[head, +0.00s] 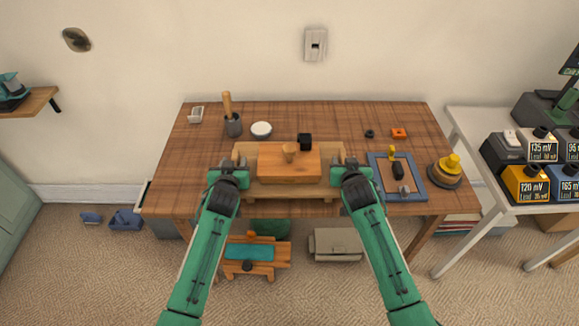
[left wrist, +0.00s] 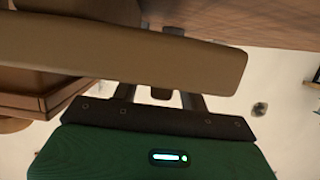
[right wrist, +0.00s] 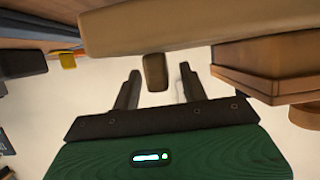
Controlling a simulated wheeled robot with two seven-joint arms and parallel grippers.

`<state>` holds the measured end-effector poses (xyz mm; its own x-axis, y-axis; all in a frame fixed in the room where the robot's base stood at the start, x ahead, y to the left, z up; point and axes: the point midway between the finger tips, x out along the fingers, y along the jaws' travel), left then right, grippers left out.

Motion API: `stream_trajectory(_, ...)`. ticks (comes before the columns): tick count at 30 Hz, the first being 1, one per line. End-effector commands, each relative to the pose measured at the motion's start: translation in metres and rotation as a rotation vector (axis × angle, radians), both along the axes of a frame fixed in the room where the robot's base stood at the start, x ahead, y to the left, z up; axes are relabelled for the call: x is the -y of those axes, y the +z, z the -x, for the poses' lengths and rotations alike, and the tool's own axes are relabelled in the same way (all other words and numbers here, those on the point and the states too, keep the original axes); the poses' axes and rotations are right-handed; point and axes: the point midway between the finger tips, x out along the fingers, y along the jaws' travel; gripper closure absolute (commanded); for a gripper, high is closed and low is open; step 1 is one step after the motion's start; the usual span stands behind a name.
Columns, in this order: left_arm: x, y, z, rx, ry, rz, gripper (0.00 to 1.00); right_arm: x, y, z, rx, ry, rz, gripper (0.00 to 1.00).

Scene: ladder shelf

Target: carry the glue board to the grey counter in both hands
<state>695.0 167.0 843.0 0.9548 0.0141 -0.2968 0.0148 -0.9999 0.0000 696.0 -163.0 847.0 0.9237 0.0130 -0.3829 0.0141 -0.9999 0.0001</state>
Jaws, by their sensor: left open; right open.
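The glue board (head: 290,192) looks like a tan wooden board at the front edge of the brown workbench (head: 205,145). In the left wrist view, a short peg (left wrist: 161,93) below the board's rail (left wrist: 130,55) shows between the open fingers. In the right wrist view, a similar peg (right wrist: 155,70) sits between the fingers. Contact cannot be told.
A blue tray (head: 417,186) with small tools and a yellow-topped round object (head: 447,172) are right of the board. A cup with a brush (head: 233,124) and a white dish (head: 261,130) stand behind. A pale grey-white table (head: 470,121) with meters is at far right. A stool (head: 270,264) is below.

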Motion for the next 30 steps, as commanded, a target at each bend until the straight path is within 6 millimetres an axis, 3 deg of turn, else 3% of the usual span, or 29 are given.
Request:
stream_trajectory(6, -0.0001, -0.0035, -0.0128, 0.001, 0.000, 0.000, 0.56, -0.0003, -0.0052, -0.0121, -0.001, 0.000, 0.000, 0.56)
stream_trajectory(15, -0.0001, -0.0038, -0.0137, 0.001, 0.000, 0.000, 0.56, -0.0004, -0.0057, -0.0129, -0.001, 0.000, 0.000, 0.56)
stream_trajectory(22, -0.0001, -0.0039, -0.0136, 0.001, 0.000, 0.000, 1.00, -0.0004, -0.0056, -0.0128, -0.001, 0.000, 0.000, 1.00)
stream_trajectory(30, -0.0001, -0.0040, -0.0134, 0.000, 0.000, 0.000, 1.00, -0.0003, -0.0056, -0.0127, -0.001, 0.000, 0.000, 1.00)
